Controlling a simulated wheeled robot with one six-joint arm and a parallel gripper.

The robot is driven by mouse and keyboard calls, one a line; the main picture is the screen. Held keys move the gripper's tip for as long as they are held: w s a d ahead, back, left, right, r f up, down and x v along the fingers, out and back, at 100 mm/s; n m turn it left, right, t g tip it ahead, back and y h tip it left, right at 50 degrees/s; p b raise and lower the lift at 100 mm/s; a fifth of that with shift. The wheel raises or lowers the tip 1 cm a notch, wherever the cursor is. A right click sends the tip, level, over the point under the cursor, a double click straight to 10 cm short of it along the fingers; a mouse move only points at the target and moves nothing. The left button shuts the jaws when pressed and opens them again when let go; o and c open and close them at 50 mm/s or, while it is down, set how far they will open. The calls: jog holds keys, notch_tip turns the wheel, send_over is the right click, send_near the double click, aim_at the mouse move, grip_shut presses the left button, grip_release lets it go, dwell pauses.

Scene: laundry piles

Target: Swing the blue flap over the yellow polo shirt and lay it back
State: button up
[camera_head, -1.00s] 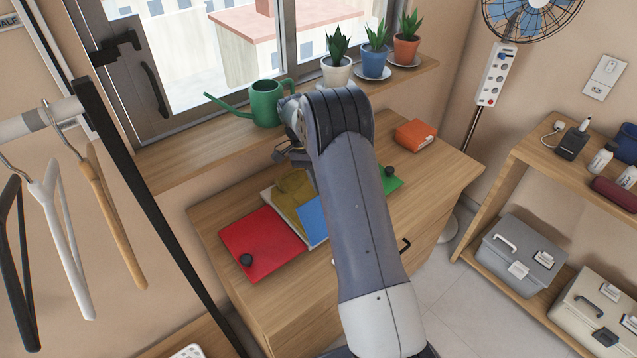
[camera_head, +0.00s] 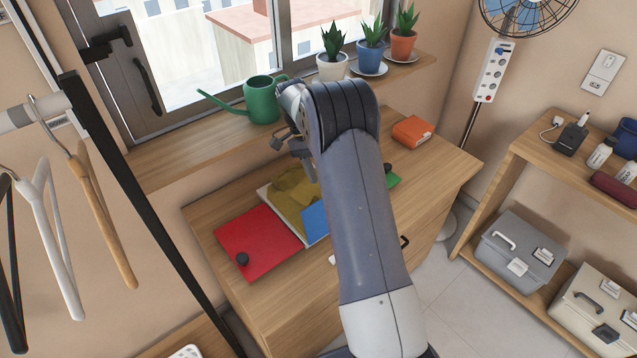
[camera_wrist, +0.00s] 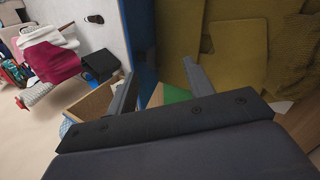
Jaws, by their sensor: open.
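The folding board lies on the wooden dresser (camera_head: 290,320), with a red panel (camera_head: 258,243) at left and a green panel (camera_head: 393,181) at right. The yellow polo shirt (camera_head: 292,194) lies on its middle; it also fills the upper right of the wrist view (camera_wrist: 235,50). Part of the blue flap (camera_head: 315,222) shows at the near side; my arm hides the rest. In the wrist view a blue surface (camera_wrist: 143,35) runs beside the shirt. My gripper (camera_wrist: 160,80) is open, its fingers apart near the blue surface and shirt edge. Contact cannot be told.
A green watering can (camera_head: 262,100) and several potted plants stand on the windowsill. An orange box (camera_head: 412,131) sits at the dresser's back right. A rack with hangers (camera_head: 100,190) is at left, a shelf (camera_head: 580,160) at right.

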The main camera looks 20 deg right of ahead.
notch_tip(320, 180, up, 7)
jog(key=w, duration=0.1)
jog(key=shift+a+f, duration=0.2)
jog(key=shift+a, duration=0.2)
jog(key=shift+w, duration=0.1)
dwell(0.3)
jog(key=f, duration=0.4)
jog(key=s+f+p, duration=0.1)
jog(key=f, duration=0.7)
jog(key=shift+s+d, duration=0.25)
jog(key=shift+s, duration=0.15)
